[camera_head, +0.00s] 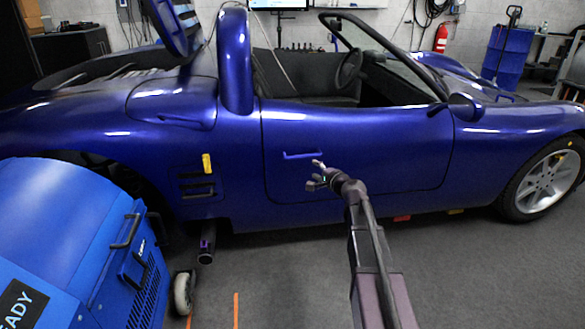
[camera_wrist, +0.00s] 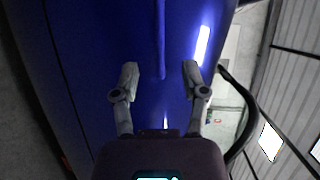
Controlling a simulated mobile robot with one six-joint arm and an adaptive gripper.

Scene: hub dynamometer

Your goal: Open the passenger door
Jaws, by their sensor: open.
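The blue passenger door (camera_head: 365,150) is closed, its seam lines flush with the car body. Its blue bar handle (camera_head: 302,155) sticks out near the door's rear edge. My gripper (camera_head: 317,173) is just below and right of the handle's right end. In the wrist view the open, empty fingers (camera_wrist: 160,72) point at the door (camera_wrist: 100,60). The handle (camera_wrist: 160,38) runs lengthwise there, its near end in line with the gap between the fingertips. I see no finger touching it, and the exact depth is hard to tell.
A blue wheeled machine (camera_head: 70,250) stands at the lower left. A yellow piece (camera_head: 207,163) sits by the vents behind the door, and the front wheel (camera_head: 545,182) is at the right. Grey floor (camera_head: 470,270) beside the car is clear.

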